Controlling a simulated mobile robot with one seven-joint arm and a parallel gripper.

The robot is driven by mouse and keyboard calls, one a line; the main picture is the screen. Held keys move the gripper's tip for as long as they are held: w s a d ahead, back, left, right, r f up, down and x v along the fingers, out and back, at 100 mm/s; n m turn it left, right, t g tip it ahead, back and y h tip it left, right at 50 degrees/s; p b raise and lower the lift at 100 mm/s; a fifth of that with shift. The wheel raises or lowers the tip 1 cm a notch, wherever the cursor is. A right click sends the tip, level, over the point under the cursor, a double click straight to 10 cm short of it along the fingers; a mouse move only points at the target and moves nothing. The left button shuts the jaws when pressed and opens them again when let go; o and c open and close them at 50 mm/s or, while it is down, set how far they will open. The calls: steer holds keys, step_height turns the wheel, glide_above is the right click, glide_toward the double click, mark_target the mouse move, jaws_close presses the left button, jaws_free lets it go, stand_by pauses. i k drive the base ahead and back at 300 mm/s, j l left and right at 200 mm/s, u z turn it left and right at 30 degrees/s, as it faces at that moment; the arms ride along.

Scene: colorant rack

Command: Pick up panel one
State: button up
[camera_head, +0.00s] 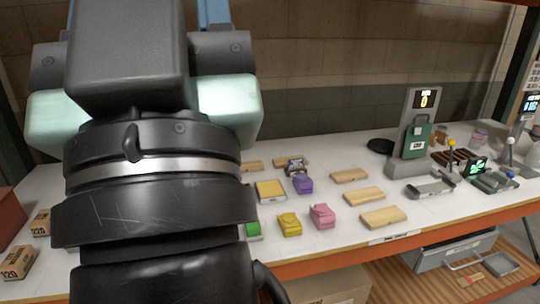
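Several flat wooden pieces lie on the white shelf top: one at the front right (383,217), one behind it (364,196), one further back (349,176) and one near my arm (251,166). No label reading "one" is legible, so I cannot tell which thing is panel one. My gripper (150,60) and wrist fill the left foreground, large and dark, and cover part of the shelf. Its fingertips cannot be made out, so I cannot tell whether it is open or holds anything.
Among the panels are a yellow-topped tray (270,190), purple (303,184), pink (322,216) and yellow (290,224) pieces. Labelled boxes (18,262) sit left. A grey stand (411,168) with a display stands right. Bare shelf surface shows between the pieces.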

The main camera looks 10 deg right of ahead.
mark_target(363, 196)
steer(key=i+l, duration=0.75)
steer(key=l, duration=0.2)
steer(key=i+l, duration=0.8)
steer(key=l, duration=0.15)
steer(key=k+l+z, duration=0.05)
